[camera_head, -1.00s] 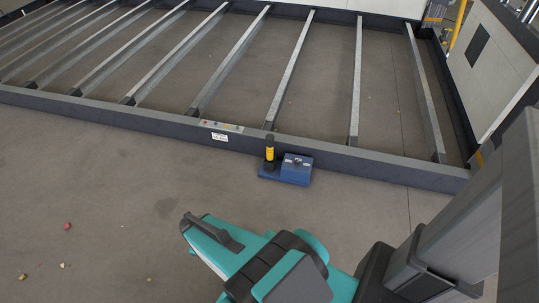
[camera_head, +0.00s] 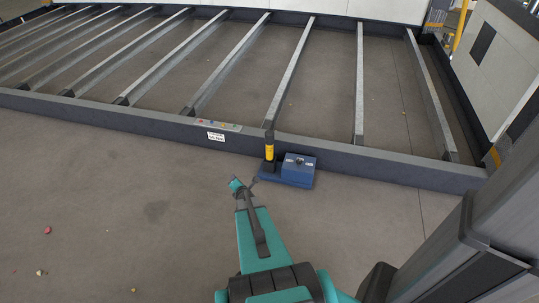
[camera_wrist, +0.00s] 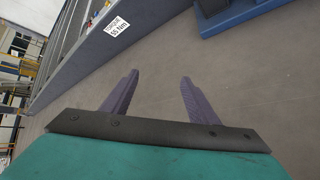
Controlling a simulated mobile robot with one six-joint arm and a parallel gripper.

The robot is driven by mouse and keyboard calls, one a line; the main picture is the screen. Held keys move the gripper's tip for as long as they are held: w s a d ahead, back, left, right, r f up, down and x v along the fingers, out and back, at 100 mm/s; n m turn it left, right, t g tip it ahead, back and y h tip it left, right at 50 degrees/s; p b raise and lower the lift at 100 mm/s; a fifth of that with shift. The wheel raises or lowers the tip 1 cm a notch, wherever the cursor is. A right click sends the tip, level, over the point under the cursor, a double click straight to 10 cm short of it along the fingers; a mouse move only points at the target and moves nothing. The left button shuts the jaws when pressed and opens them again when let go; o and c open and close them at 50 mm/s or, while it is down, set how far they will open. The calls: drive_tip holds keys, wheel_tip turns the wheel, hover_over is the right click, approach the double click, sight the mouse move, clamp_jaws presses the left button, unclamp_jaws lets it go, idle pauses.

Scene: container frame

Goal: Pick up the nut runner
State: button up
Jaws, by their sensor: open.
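The nut runner (camera_head: 269,152) is a yellow and black tool standing upright in a blue holder (camera_head: 299,170) on the floor, against the dark frame beam. In the wrist view only part of the blue holder (camera_wrist: 245,14) shows at the top right, with a dark round piece (camera_wrist: 211,6) that may be the tool's lower end. My gripper (camera_head: 243,186) is open and empty, in front of the nut runner and a little to its left in the head view. In the wrist view bare floor shows between its two fingers (camera_wrist: 158,80).
The long dark beam (camera_head: 380,163) runs behind the holder, with metal crossbars beyond it. A white torque label (camera_head: 216,137) is on the beam, reading 55 Nm in the wrist view (camera_wrist: 116,25). The floor in front is open, with a few small scraps at the lower left.

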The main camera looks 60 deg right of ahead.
drive_tip(key=s+d+n+t+h+b, duration=0.1)
drive_tip(key=s+d+n+b, duration=0.15)
drive_tip(key=d, duration=0.35)
drive_tip(key=s+d+n+t+h+b, duration=0.1)
drive_tip(key=d+n+b, duration=0.2)
drive_tip(key=d, duration=0.3)
drive_tip(key=n+t+h+b, duration=0.2)
drive_tip(key=n+t+b, duration=0.25)
drive_tip(key=n, duration=0.25)
approach(271, 151)
drive_tip(key=v, duration=0.2)
drive_tip(key=shift+w+d+r+g, duration=0.1)
drive_tip(key=shift+r+g, duration=0.25)
drive_tip(key=shift+r, duration=0.2)
drive_tip(key=b+x, duration=0.1)
drive_tip(key=x, duration=0.2)
drive_tip(key=b+x, duration=0.1)
drive_tip(key=x, duration=0.3)
drive_tip(key=shift+w+d+f, duration=0.1)
drive_tip(key=shift+w+f, duration=0.1)
drive_tip(key=shift+w+d+r, duration=0.15)
drive_tip(key=shift+w+d, duration=0.2)
drive_tip(key=shift+w, duration=0.15)
drive_tip(key=shift+b, duration=0.3)
